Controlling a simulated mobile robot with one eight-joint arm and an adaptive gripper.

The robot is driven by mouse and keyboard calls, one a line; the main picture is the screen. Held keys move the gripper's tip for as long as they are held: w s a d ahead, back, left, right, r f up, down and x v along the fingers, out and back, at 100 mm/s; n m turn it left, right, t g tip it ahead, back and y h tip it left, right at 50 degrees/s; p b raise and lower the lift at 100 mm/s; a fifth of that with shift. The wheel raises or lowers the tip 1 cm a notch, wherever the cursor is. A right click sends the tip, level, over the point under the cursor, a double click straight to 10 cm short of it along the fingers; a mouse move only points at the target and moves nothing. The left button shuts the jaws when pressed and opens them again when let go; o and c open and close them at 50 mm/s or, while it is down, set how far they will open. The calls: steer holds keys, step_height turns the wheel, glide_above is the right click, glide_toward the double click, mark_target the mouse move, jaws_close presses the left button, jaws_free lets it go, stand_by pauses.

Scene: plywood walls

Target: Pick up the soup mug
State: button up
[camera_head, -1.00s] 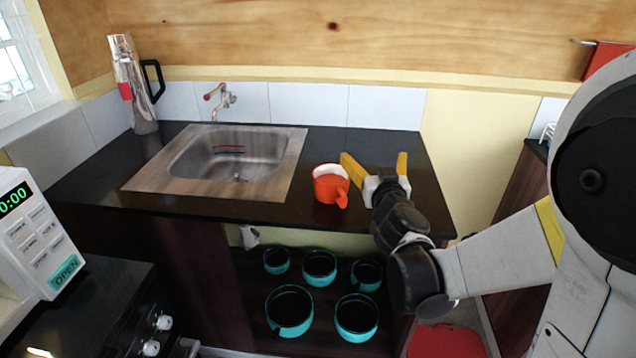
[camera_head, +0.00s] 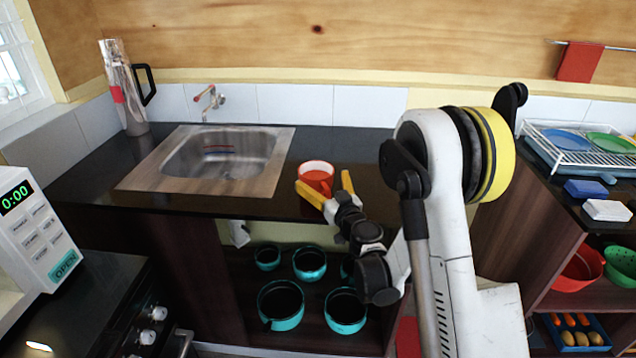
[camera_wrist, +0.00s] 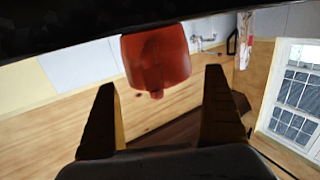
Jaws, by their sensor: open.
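The orange-red soup mug (camera_head: 316,174) stands upright on the black counter, right of the sink and near the counter's front edge. My gripper (camera_head: 328,186) is open, its two yellow fingers spread at the near side of the mug. The left finger overlaps the mug's lower front in the head view, and the right finger is just to its right. In the wrist view the mug (camera_wrist: 156,58) appears ahead of and between the dark fingers of the gripper (camera_wrist: 162,82). Nothing is held. I cannot tell whether a finger touches the mug.
A steel sink (camera_head: 220,155) lies left of the mug, and a tall flask (camera_head: 122,88) stands at the far left. Several teal pots (camera_head: 281,305) sit on the shelf below. A dish rack (camera_head: 575,140) is at the right. The counter behind the mug is clear.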

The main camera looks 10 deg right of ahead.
mark_target(318, 173)
steer(key=w, duration=0.2)
steer(key=w+b, duration=0.1)
steer(key=w, duration=0.1)
steer(key=shift+a, duration=0.2)
steer(key=c, duration=1.2)
steer(key=shift+o, duration=0.2)
steer(key=shift+r, duration=0.15)
